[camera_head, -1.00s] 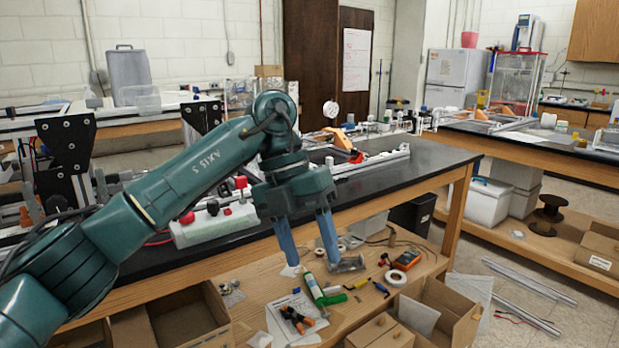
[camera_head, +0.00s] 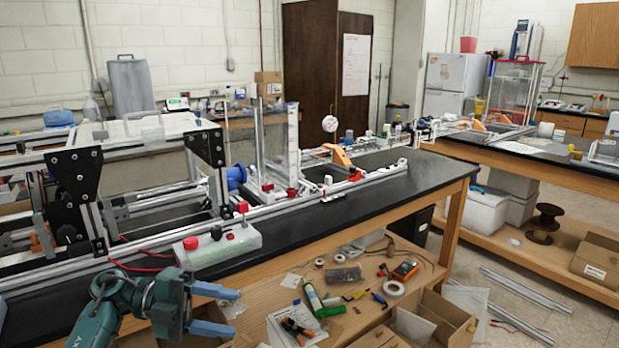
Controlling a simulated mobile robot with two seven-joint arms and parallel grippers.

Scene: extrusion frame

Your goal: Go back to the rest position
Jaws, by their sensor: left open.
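My left gripper (camera_head: 232,310) is at the lower left of the head view, with its two blue fingers pointing right. The fingers are apart with nothing between them. It hangs in front of the black bench's near edge, left of the lower shelf's loose tools. The extrusion frame (camera_head: 110,217), with silver rails and black plates, lies along the black bench top behind the gripper. A pale control box (camera_head: 220,246) with red buttons sits at the bench edge just above the gripper. My right gripper does not show.
The wooden lower shelf (camera_head: 262,300) carries a green tube (camera_head: 312,296), a tape roll (camera_head: 393,288), an orange meter (camera_head: 405,268) and other tools. An open cardboard box (camera_head: 440,318) stands at the front. The black bench top (camera_head: 400,190) is clear toward its right end.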

